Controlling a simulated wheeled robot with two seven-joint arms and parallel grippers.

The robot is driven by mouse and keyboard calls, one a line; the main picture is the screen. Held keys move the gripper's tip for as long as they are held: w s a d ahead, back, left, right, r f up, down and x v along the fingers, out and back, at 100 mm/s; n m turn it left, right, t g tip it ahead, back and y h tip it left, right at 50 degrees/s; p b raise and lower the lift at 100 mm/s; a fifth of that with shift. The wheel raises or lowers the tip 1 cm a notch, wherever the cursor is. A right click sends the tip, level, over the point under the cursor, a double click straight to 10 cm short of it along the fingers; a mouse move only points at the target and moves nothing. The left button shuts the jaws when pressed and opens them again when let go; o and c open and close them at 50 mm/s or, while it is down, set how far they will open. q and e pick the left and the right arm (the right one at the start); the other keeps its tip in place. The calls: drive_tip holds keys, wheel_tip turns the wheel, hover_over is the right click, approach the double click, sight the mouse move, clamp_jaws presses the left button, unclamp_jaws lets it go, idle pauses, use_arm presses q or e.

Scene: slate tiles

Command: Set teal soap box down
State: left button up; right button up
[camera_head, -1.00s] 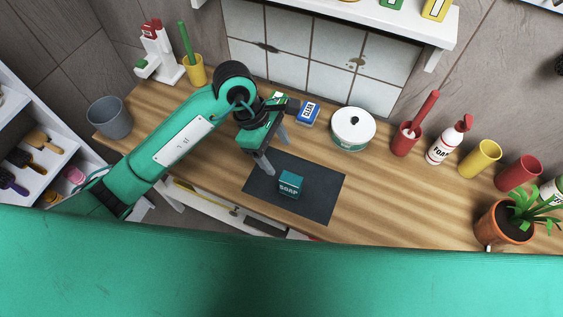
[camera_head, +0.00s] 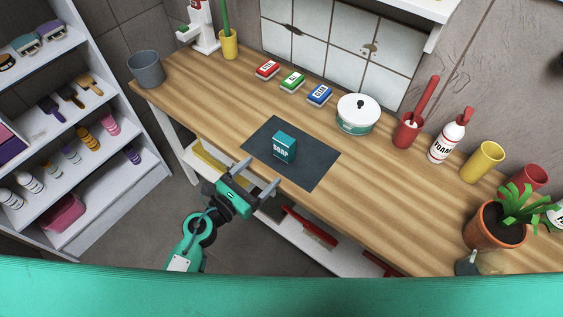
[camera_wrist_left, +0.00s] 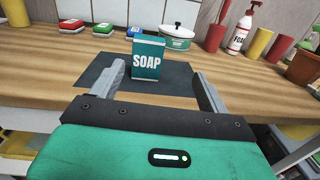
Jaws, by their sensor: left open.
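The teal soap box (camera_head: 284,147) stands upright on the dark mat (camera_head: 312,167) on the wooden counter, nearer the mat's left side. It also shows in the left wrist view (camera_wrist_left: 147,60), label facing me, beyond the fingers. My left gripper (camera_head: 259,178) is open and empty in front of the counter's front edge, apart from the box. In the left wrist view its two fingers (camera_wrist_left: 160,84) are spread wide, with the box ahead between them. My right gripper is not in view.
Red (camera_head: 267,69), green (camera_head: 292,80) and blue (camera_head: 319,94) boxes lie behind the mat. A white pot (camera_head: 358,113), a red cup (camera_head: 407,131), a foam bottle (camera_head: 447,137) and a potted plant (camera_head: 497,227) stand to the right. A shelf (camera_head: 60,130) is at left.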

sight(281, 146)
use_arm(q)
drive_tip(key=shift+n+t+y, duration=0.3)
drive_tip(key=shift+n+y, duration=0.1)
drive_tip(key=shift+n, duration=0.1)
drive_tip(key=x, duration=0.2)
drive_tip(key=p+x, duration=0.1)
drive_tip(key=x, duration=0.1)
drive_tip(key=f+x, duration=0.1)
drive_tip(key=x, duration=0.1)
drive_tip(key=shift+w+a+p, duration=0.2)
drive_tip(key=shift+w+p, duration=0.15)
drive_tip(key=shift+w, duration=0.2)
drive_tip(key=shift+x, duration=0.9)
drive_tip(key=p+x, duration=0.1)
drive_tip(key=x, duration=0.2)
drive_tip(key=shift+w, duration=0.35)
drive_tip(key=shift+w+d+f, duration=0.1)
drive_tip(key=shift+w+d, duration=0.25)
drive_tip(key=shift+w, duration=0.1)
drive_tip(key=c, duration=1.2)
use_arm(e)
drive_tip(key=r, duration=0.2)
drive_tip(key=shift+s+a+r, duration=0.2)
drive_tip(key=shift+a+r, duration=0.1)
